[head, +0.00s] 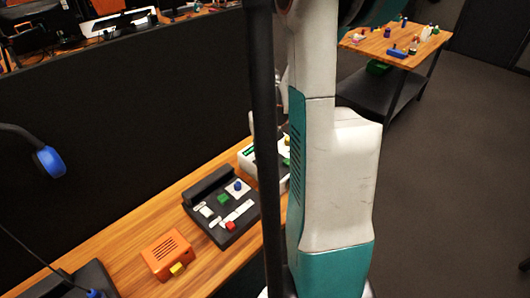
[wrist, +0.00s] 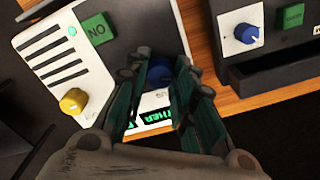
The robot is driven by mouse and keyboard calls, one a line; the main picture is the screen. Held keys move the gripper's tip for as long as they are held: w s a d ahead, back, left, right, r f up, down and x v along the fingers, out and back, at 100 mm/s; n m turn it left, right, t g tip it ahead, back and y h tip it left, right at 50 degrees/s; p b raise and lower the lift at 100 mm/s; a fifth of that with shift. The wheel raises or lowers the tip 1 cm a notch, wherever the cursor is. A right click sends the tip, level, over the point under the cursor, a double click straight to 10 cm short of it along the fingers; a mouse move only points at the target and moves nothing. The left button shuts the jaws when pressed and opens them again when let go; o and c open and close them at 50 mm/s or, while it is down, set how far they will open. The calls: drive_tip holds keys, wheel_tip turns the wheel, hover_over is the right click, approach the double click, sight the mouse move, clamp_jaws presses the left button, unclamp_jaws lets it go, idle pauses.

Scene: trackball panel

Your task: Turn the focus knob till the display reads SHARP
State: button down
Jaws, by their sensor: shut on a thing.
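In the wrist view, my gripper (wrist: 158,88) is shut on a blue knob (wrist: 160,75), one finger on each side of it. The knob sits on a dark part of a white panel (wrist: 62,22). A lit display with green letters (wrist: 157,116) lies just below the knob in the picture; the fingers cover part of it, and I cannot read the whole word. In the head view, the white panel (head: 247,163) is partly hidden, and my gripper is hidden behind my arm.
A dark panel (head: 218,200) with a blue knob (head: 237,187), sliders and buttons stands beside the white one on the wooden bench (head: 150,222). An orange box (head: 166,254) is nearer. A black partition (head: 110,130) runs behind the bench. A side table (head: 372,42) holds small objects.

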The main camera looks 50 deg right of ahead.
sight(265, 156)
drive_tip(key=shift+m, duration=1.2)
drive_tip(key=c, duration=1.3)
unclamp_jaws()
drive_tip(key=shift+c, duration=0.2)
wheel_tip(265, 156, up, 12)
